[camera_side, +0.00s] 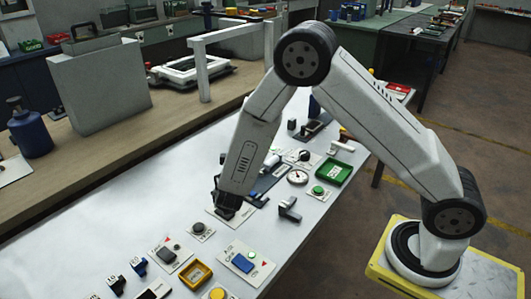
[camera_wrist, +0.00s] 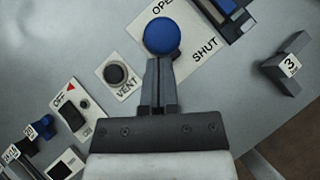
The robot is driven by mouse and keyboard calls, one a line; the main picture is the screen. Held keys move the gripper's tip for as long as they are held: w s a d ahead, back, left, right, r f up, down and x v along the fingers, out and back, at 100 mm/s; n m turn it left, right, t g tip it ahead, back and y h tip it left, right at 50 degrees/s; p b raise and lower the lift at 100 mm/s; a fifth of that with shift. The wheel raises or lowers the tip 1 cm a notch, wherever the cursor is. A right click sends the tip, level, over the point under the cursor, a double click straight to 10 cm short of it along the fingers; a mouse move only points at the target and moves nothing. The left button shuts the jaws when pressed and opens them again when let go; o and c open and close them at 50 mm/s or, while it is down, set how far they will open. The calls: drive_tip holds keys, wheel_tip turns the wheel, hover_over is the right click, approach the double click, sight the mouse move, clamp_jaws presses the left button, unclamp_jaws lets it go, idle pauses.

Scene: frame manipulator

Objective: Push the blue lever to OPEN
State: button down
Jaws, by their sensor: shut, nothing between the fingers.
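The blue lever's round knob (camera_wrist: 162,36) shows in the wrist view, right at the tips of my fingers. Its white plate (camera_wrist: 190,62) reads OPEN at upper left and SHUT to the right; the knob appears near the left side of the plate. My gripper (camera_wrist: 161,62) is shut and empty, pointing at the knob; whether it touches the knob I cannot tell. The lever's shaft is hidden below the knob. In the side view my gripper (camera_side: 228,208) is low over the plate, and the lever is hidden behind it.
A VENT button (camera_wrist: 115,74) lies left of my gripper, with an OFF switch (camera_wrist: 72,117) beyond it. A grey block marked 3 (camera_wrist: 289,64) stands at right. In the side view a blue switch (camera_side: 242,262) and a green tray (camera_side: 333,172) stand nearby.

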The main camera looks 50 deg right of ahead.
drive_tip(key=w+g, duration=0.3)
drive_tip(key=w, duration=0.4)
drive_tip(key=shift+w+n, duration=0.2)
drive_tip(key=shift+n, duration=0.2)
idle(0.7)
drive_tip(key=shift+d, duration=0.1)
idle(0.4)
drive_tip(key=shift+r, duration=0.15)
drive_tip(key=shift+r, duration=0.75)
